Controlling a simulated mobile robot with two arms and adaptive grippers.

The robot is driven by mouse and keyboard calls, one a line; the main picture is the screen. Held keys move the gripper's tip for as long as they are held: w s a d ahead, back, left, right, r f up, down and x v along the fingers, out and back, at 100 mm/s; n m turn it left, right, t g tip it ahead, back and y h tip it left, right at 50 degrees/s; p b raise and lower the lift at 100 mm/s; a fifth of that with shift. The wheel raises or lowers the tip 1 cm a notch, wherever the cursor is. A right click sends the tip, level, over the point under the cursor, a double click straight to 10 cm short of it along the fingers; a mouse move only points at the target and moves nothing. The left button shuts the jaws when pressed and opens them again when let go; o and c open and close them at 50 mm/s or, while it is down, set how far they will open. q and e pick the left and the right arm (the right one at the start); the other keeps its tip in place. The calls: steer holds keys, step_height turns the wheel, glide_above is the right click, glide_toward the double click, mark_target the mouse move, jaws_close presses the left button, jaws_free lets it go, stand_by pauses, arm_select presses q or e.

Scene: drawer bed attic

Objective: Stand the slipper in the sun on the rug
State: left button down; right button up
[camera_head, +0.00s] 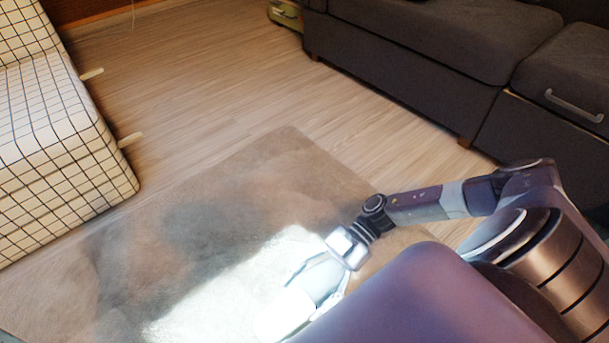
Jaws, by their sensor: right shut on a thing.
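The slipper (284,314) looks pale, almost white, in the bright light at the bottom middle of the head view. My right gripper (318,285) reaches down over it from the right and is shut on it. The slipper lies within the outline of the sun patch (220,297), a glaring white area on the brown and grey rug (270,170). I cannot tell whether the slipper touches the rug. The purple part of my own body hides its lower right side. My left gripper is not in view.
A white checked armchair or sofa (55,150) stands at the left, its short legs beside the rug. A dark grey sofa (430,45) with a handled drawer (570,110) stands at the upper right. A green case (286,14) is at the back. The wooden floor between is clear.

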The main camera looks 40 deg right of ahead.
step_height(320, 180, down, 11)
steer(key=b, duration=0.7)
steer(key=shift+f, duration=0.2)
steer(key=shift+r, duration=0.1)
steer(key=o, duration=1.2)
steer(key=shift+d+r, duration=0.15)
steer(key=shift+d, duration=0.1)
steer(key=p+v, duration=0.5)
steer(key=v, duration=0.5)
steer(key=shift+w+d+r, duration=0.1)
steer(key=shift+d+r, duration=0.1)
steer(key=shift+d, duration=0.1)
steer(key=shift+d+r, duration=0.1)
steer(key=shift+d, duration=0.25)
